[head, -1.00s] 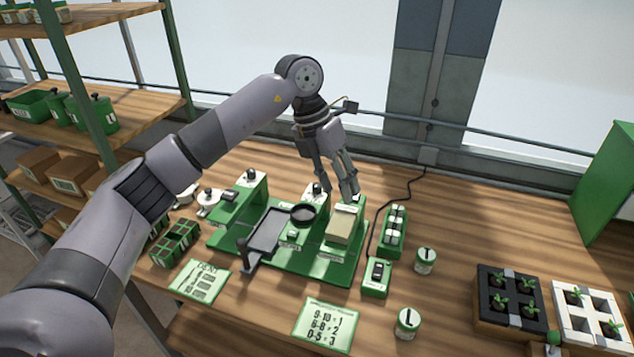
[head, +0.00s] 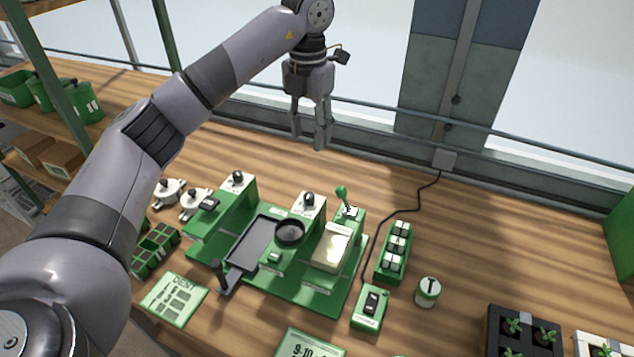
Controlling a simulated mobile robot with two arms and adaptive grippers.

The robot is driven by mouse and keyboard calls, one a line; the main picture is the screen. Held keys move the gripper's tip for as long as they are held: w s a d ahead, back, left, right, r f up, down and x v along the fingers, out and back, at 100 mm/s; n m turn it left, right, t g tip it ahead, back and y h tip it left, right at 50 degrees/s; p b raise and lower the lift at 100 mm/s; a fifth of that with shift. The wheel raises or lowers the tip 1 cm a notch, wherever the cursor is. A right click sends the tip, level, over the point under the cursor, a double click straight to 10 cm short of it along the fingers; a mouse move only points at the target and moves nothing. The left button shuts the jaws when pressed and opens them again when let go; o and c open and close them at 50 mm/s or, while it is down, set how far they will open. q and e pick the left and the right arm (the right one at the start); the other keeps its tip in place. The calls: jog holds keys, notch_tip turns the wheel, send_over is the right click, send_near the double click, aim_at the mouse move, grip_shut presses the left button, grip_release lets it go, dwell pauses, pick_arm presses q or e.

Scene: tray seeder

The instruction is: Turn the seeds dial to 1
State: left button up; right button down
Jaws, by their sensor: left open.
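The green tray seeder (head: 317,290) stands on the wooden bench. It carries a black dial on a white plate (head: 309,199) at its middle and another black dial (head: 238,178) on the left raised block. Their markings are too small to read, so I cannot tell which is the seeds dial or its setting. A green-knobbed lever (head: 342,193) stands right of the middle dial. My left gripper (head: 311,142) is open and empty, pointing down behind and above the seeder, apart from both dials. My right gripper is out of view.
A printed card (head: 174,298) and a number card (head: 308,345) lie in front. A switch box (head: 370,306), a rack of white-topped pieces (head: 394,253) and a small tin (head: 428,291) stand right. Black seedling trays (head: 522,335) are at lower right. The bench behind the seeder is clear.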

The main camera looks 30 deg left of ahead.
pick_arm(q)
send_over(309, 195)
notch_tip(309, 195, down, 5)
notch_tip(309, 195, down, 11)
jog(key=p, duration=0.3)
jog(key=shift+f, duration=0.4)
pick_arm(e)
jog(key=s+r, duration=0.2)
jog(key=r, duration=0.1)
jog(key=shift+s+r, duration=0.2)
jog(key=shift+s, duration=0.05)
pick_arm(q)
grip_shut()
